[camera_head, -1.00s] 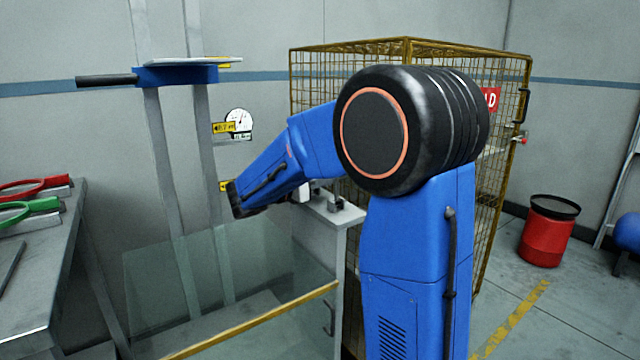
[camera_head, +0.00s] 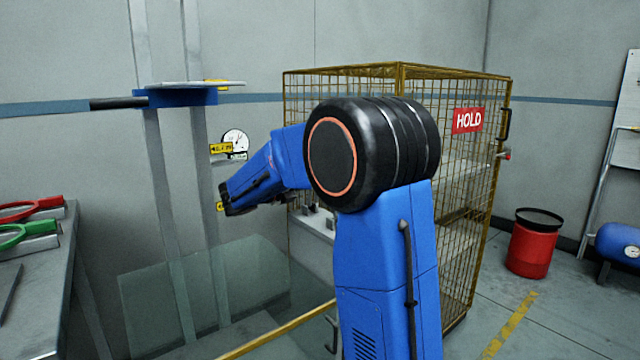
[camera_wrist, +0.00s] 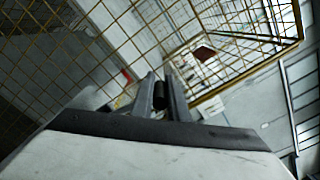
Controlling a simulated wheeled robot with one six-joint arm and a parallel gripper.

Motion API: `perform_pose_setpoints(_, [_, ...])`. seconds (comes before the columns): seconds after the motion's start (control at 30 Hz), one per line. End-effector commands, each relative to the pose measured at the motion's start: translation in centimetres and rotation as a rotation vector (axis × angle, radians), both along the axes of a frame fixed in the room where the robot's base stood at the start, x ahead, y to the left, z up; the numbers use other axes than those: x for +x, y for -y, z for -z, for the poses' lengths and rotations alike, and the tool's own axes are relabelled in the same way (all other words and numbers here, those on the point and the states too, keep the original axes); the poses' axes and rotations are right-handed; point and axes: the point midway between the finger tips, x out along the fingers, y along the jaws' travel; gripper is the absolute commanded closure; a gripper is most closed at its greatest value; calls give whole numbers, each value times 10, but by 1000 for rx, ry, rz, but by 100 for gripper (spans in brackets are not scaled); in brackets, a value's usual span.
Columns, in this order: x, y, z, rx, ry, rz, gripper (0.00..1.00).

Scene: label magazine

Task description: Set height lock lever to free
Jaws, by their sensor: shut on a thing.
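In the wrist view my gripper (camera_wrist: 162,92) has its two grey fingers close together on a small dark rounded thing (camera_wrist: 159,98). I take this for the height lock lever's grip, but its shape and setting cannot be made out. In the head view my blue arm hides most of the gripper and what it holds. No lever markings are readable.
A yellow wire cage (camera_head: 470,200) with a red HOLD sign (camera_head: 467,120) stands behind my arm. A glass panel (camera_head: 200,300) is in front at left. A steel bench (camera_head: 45,290) is at far left. A red bin (camera_head: 532,245) stands right, with open floor before it.

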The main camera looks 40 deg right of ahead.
Motion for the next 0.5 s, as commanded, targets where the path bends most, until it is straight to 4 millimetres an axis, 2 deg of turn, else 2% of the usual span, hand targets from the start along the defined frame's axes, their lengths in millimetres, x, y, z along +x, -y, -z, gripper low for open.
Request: perform_pose_setpoints(0.5, [7,-1,-1,0,3,-1,100])
